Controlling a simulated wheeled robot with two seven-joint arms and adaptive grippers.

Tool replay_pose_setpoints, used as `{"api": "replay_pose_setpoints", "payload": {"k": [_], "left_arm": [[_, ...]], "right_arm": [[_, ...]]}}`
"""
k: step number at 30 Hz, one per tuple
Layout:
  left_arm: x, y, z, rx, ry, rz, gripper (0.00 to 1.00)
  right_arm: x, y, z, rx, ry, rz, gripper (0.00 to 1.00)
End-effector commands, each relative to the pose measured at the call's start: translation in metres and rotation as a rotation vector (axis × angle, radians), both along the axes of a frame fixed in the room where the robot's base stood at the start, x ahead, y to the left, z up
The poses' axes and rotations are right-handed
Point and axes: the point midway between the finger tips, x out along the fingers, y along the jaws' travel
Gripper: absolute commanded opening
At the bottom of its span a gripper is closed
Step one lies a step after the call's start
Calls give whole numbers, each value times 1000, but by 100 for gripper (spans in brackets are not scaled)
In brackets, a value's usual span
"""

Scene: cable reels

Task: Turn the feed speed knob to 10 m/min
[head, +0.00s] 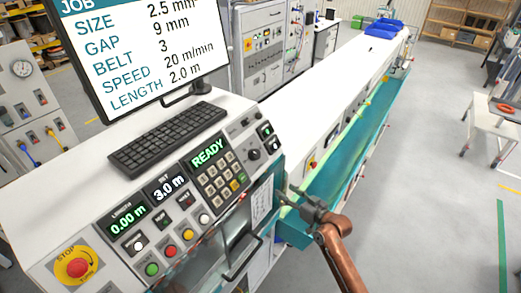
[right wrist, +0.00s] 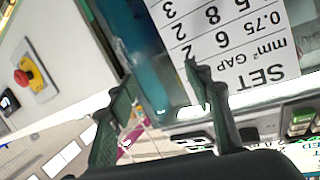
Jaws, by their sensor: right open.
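A black rotary knob (head: 253,154) sits on the right part of the sloped console (head: 120,215). Its small markings are too small to read, so I cannot tell its setting or whether it is the feed speed knob. The monitor (head: 145,50) reads SPEED 20 m/min. My right gripper (head: 290,200) is beyond the console's right edge, right of and below the knob in the picture, apart from it. In the right wrist view its fingers (right wrist: 160,78) are spread and empty, in front of a white SET / mm² GAP card (right wrist: 238,45). My left gripper is out of view.
A keyboard (head: 167,135), keypad (head: 218,178), READY display (head: 207,153) and coloured buttons crowd the console. A yellow-based red STOP button (head: 76,267) is at its left. A black handle (head: 243,262) stands out at the front. A long teal trough (head: 345,155) runs back; open floor lies right.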

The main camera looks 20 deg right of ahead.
Motion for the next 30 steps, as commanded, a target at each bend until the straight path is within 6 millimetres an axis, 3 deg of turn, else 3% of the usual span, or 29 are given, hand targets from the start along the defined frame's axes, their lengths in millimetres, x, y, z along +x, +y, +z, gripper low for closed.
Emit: {"api": "replay_pose_setpoints", "payload": {"k": [1, 3, 6, 9, 13, 24, 30], "left_arm": [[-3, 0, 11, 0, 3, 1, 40], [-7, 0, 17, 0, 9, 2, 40], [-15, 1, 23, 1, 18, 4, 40], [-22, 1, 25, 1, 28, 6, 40], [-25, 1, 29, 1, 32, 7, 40], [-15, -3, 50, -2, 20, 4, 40], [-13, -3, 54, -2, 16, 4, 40]], "right_arm": [[-2, 14, 56, 2, -61, 41, 46], [-8, 31, 107, 6, -122, 91, 46], [-20, 49, 159, 8, -185, 144, 46], [-28, 60, 186, 7, -219, 176, 46], [-26, 69, 197, 7, -234, 189, 46], [21, 97, 196, 9, -232, 188, 46], [34, 104, 194, 7, -232, 188, 46]]}}
